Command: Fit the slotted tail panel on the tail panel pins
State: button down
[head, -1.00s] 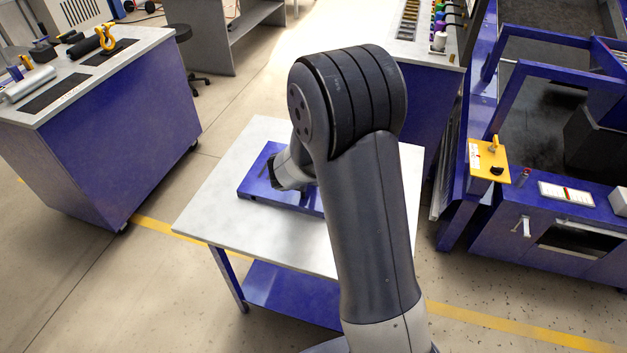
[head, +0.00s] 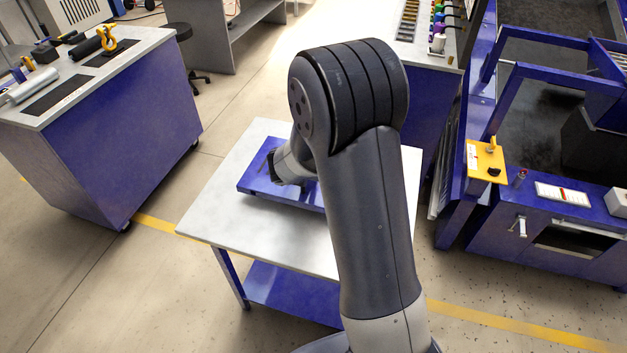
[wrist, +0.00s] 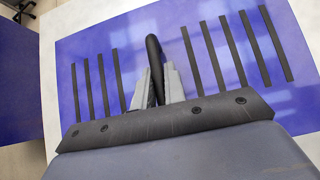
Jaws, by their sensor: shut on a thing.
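The slotted tail panel (head: 255,183) is a flat blue plate lying on or just above a white-topped table. In the wrist view the panel (wrist: 91,54) shows rows of long black slots on both sides of a black handle (wrist: 153,52). My gripper (wrist: 158,88) is shut on this handle, with one grey finger on each side. In the head view my arm hides the right part of the panel, and the fingertips are hidden. I cannot make out the tail panel pins in either view.
The table (head: 215,228) has bare white top in front of the panel. A blue cabinet (head: 110,140) with tools on it stands at left. At right is a blue machine frame (head: 560,78) with a yellow plate (head: 478,166). Open floor lies between cabinet and table.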

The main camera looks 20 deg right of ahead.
jog(key=shift+r+p, duration=1)
jog(key=shift+r, duration=0.45)
jog(key=shift+a+r, duration=0.1)
jog(key=shift+r, duration=0.3)
notch_tip(320, 180, up, 8)
jog(key=s+a+n+t+y+p, duration=0.1)
jog(key=s+n+y+p, duration=0.1)
jog(key=n, duration=0.1)
jog(key=shift+s+a+f, duration=0.2)
jog(key=shift+s+a, duration=0.2)
